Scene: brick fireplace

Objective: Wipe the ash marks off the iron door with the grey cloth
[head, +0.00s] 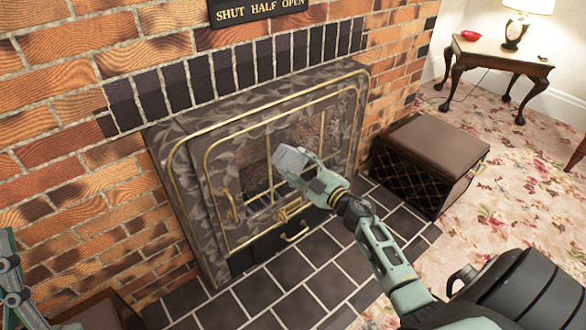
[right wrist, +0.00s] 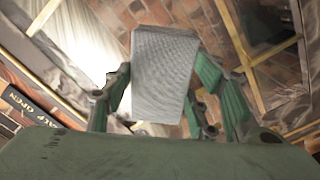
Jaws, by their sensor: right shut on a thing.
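The iron door (head: 237,163) has brass trim and panes and stands upright in the fireplace, with a patterned grey surround. I cannot tell ash marks apart from its pattern and reflections. My right gripper (head: 308,176) is shut on the grey cloth (head: 291,160), in front of the door's middle. I cannot tell whether the cloth touches the door. In the right wrist view the cloth (right wrist: 165,75) is a pale folded block between the green fingers, with brass bars and brick behind. Part of my left gripper (head: 12,280) shows at the left edge, its fingertips not clear.
A brass handle (head: 294,231) sits low on the fireplace front. A dark box with a brown padded top (head: 425,143) stands right of the hearth. A sign (head: 262,10) hangs above. A side table (head: 498,52) with a lamp is far right. Dark hearth tiles (head: 290,268) are clear.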

